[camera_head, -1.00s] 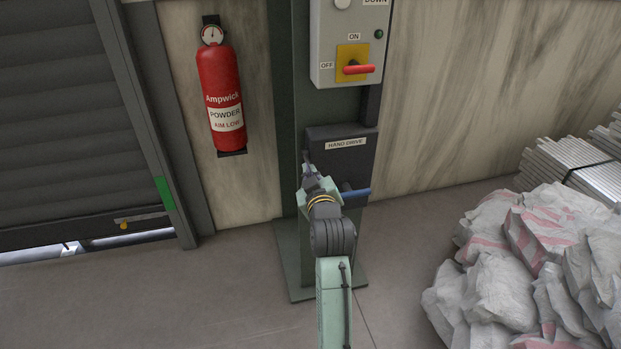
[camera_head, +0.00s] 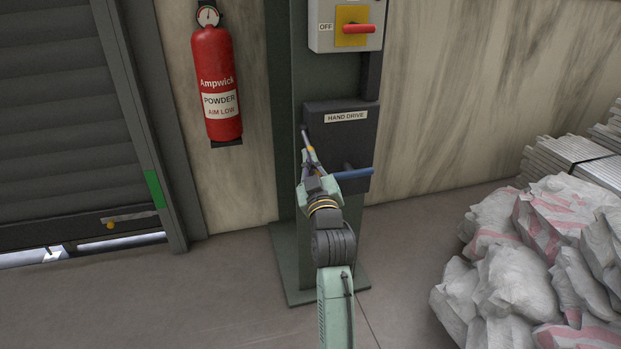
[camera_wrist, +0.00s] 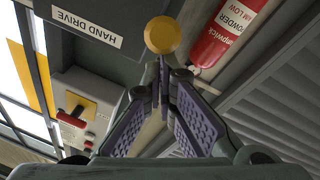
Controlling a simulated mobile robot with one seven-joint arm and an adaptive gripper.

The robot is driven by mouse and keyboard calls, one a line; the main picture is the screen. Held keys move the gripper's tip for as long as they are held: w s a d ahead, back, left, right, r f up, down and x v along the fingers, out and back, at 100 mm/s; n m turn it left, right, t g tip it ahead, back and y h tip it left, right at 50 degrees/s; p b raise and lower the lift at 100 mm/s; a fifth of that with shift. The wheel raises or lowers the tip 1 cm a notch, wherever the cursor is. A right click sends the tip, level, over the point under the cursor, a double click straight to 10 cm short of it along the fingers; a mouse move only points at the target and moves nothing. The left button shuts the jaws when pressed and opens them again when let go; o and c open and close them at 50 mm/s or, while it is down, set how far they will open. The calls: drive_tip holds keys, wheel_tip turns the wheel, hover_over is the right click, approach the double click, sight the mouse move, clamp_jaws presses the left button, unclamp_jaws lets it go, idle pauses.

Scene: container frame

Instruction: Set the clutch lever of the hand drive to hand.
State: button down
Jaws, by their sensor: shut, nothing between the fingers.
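The hand drive is a dark box (camera_head: 358,140) with a HAND DRIVE label on the post; its label also shows upside down in the wrist view (camera_wrist: 87,27). A round yellow knob (camera_wrist: 162,34), apparently the clutch lever's end, is just beyond my fingertips in the wrist view. In the head view a small yellow spot (camera_head: 311,150) shows by a thin dark bar at the box's left edge. My gripper (camera_wrist: 163,84) is shut and empty, pointing at the knob; contact cannot be told. The lever's shaft is mostly hidden, and no position marking is readable.
A blue crank handle (camera_head: 348,173) sticks out of the box's lower front, right of my gripper. A switch box with a red handle (camera_head: 359,29) is above. A fire extinguisher (camera_head: 217,85) hangs left. Sacks (camera_head: 500,265) lie right; floor between is clear.

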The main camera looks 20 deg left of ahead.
sight(309, 142)
wheel_tip(309, 142, down, 6)
drive_tip(key=w+a+t+b, duration=0.1)
drive_tip(key=w+t+b, duration=0.1)
drive_tip(key=b, duration=0.7)
drive_tip(key=shift+a+f+m+y+b, duration=0.2)
drive_tip(key=shift+m+y+b, duration=0.1)
drive_tip(key=shift+y+b, duration=0.1)
drive_tip(key=shift+w+f, duration=0.15)
wheel_tip(309, 142, up, 11)
drive_tip(key=shift+f, duration=0.2)
